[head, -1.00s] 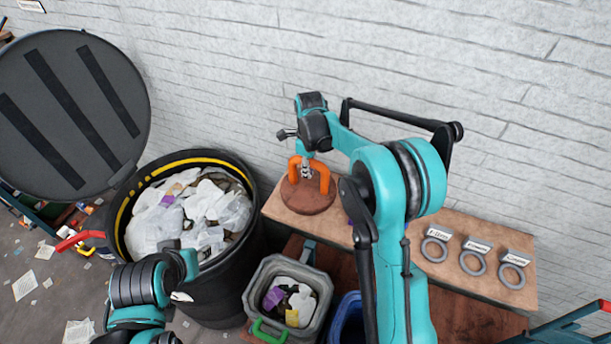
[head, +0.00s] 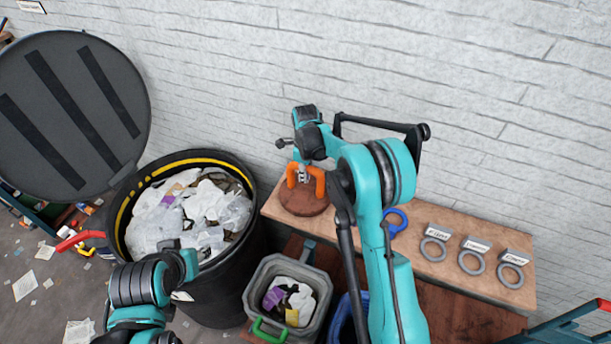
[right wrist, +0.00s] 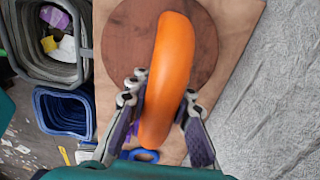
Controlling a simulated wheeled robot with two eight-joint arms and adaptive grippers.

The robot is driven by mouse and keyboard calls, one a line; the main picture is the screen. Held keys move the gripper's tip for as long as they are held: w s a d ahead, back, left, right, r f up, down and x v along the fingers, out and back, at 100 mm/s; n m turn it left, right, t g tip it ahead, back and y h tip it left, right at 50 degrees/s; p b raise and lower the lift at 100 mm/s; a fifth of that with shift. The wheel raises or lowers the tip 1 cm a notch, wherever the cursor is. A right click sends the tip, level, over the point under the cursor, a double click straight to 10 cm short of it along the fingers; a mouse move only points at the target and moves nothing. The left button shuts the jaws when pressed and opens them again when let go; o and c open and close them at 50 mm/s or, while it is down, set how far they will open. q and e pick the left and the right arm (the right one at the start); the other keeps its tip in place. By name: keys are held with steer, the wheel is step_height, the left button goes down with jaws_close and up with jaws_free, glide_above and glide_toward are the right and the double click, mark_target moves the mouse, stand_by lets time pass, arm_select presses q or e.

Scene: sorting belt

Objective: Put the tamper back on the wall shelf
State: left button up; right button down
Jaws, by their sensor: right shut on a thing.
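The tamper has a round brown disc (head: 304,200) and an orange loop handle (head: 320,183). My right gripper (head: 303,175) is shut on this handle. In the right wrist view the orange handle (right wrist: 170,70) stands between the two fingers, with the brown disc (right wrist: 125,50) beyond it. The disc is at the left end of the wooden wall shelf (head: 455,225), level or nearly so. I cannot tell whether it touches the shelf. My left arm is at the lower left, and its gripper (head: 180,262) is seen too poorly to judge its jaws.
A blue ring (head: 396,222) and several grey rings with labels (head: 436,250) lie on the shelf to the right. A black barrel of paper waste (head: 225,290) stands left of it. A grey bin (head: 258,290) and a blue bin (head: 345,320) stand below.

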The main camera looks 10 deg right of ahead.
steer(key=shift+f, duration=0.15)
steer(key=c, duration=1.3)
jaws_free()
steer(key=shift+c, duration=0.2)
